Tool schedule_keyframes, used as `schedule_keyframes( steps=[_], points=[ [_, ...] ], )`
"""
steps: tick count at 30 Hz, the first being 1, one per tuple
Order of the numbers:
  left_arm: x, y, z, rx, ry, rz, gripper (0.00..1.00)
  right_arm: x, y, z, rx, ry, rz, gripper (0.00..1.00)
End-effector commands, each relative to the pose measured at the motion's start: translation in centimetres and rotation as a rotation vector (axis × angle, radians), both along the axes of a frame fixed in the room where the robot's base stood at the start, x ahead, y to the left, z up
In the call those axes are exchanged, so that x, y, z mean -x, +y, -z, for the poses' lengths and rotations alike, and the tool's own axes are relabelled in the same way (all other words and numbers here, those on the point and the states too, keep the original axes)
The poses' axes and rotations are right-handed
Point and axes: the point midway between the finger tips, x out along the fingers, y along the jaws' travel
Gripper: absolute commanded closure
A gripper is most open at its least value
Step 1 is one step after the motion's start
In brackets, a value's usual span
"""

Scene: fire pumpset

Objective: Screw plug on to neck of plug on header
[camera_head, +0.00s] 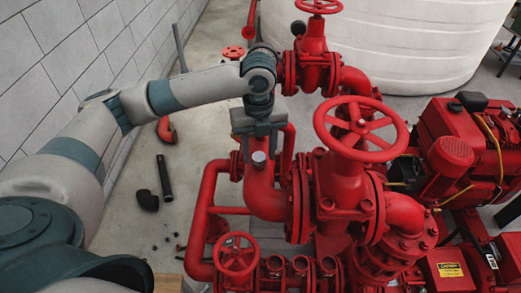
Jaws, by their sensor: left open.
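A small grey round plug (259,157) sits upright on top of the red header pipe (265,196), near the middle of the view. My left gripper (259,143) comes in from the upper left and points down at the plug. Its jaws are open and lie close around or just behind the plug; I cannot tell whether they touch it. The neck under the plug is mostly hidden, so the thread is not visible. My right gripper is not in view.
A large red handwheel (360,129) and its valve stand just right of the gripper. A smaller handwheel (237,254) is below. A red engine (465,150) is at right, a white tank (410,40) behind. Loose black pipe pieces (164,178) lie on the open floor at left.

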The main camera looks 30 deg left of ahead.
Motion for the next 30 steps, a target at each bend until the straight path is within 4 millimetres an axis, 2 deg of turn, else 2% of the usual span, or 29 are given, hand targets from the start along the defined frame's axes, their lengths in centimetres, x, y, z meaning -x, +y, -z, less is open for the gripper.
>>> schedule_keyframes(
  steps=[5,16,30],
  points=[
    [0.02,-0.01,0.03,0.001,0.001,-0.049,0.56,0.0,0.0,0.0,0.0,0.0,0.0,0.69],
    [0.0,-0.06,0.01,0.001,0.0,-0.371,0.56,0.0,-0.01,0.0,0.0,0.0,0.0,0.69],
    [0.0,0.0,0.0,0.0,0.0,-0.398,0.56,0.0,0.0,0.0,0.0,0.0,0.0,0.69]
  ],
)
